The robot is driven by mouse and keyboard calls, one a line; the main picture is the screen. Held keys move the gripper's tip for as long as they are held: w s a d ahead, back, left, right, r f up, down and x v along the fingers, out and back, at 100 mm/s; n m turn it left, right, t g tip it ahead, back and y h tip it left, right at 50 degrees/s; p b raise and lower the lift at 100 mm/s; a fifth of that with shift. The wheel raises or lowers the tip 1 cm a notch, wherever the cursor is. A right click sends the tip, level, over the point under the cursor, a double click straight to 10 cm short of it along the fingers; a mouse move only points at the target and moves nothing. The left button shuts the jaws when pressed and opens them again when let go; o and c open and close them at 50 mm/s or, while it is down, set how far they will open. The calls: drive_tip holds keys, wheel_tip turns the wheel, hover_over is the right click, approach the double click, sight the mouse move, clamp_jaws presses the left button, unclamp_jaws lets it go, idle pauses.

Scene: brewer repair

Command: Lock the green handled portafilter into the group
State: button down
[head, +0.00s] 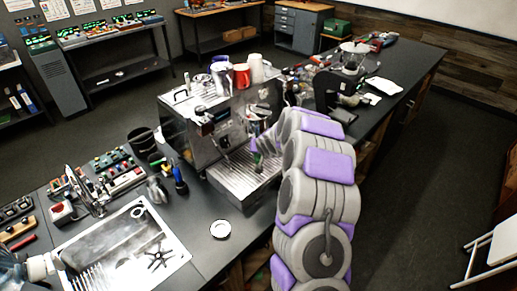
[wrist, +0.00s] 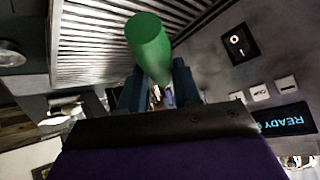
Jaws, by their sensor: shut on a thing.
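The espresso machine (head: 205,130) stands on the dark counter, with its slatted drip tray (head: 242,183) in front. My gripper (wrist: 157,88) is shut on the portafilter's green handle (wrist: 150,42), which sticks out from between the two fingers in the wrist view. In the head view the green handle (head: 258,160) shows small above the drip tray, just left of my arm. The portafilter's metal head is mostly hidden by the fingers. The group is hidden or too dark to make out, so I cannot tell whether the portafilter touches it.
Cups, including a red one (head: 241,76), stand on the machine. A grinder (head: 350,62) stands behind my arm.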

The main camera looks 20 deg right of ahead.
drive_tip(key=shift+r+p, duration=0.8)
drive_tip(key=shift+p, duration=0.05)
idle(1.8)
drive_tip(key=p, duration=0.5)
drive_tip(key=shift+w+d+r, duration=0.15)
drive_tip(key=shift+w, duration=0.1)
drive_tip(key=p, duration=0.6)
drive_tip(key=shift+s+d+n+y, duration=0.2)
drive_tip(key=shift+d+n+y, duration=0.05)
drive_tip(key=shift+n+y, duration=0.05)
drive_tip(key=p, duration=0.2)
drive_tip(key=shift+s+d+n+p, duration=0.1)
drive_tip(key=shift+d+n+p, duration=0.2)
drive_tip(key=shift+d+p, duration=0.05)
drive_tip(key=shift+y+p, duration=0.3)
drive_tip(key=shift+p, duration=0.15)
drive_tip(key=shift+s+d+n+p, duration=0.15)
drive_tip(key=shift+d+n+p, duration=0.15)
drive_tip(key=shift+p, duration=0.45)
drive_tip(key=shift+y+p, duration=0.3)
drive_tip(key=shift+p, duration=0.25)
drive_tip(key=shift+s+d+n, duration=0.1)
drive_tip(key=shift+d+n, duration=0.25)
drive_tip(key=shift+n, duration=0.15)
drive_tip(key=shift+f+y, duration=0.2)
drive_tip(key=shift+y, duration=0.1)
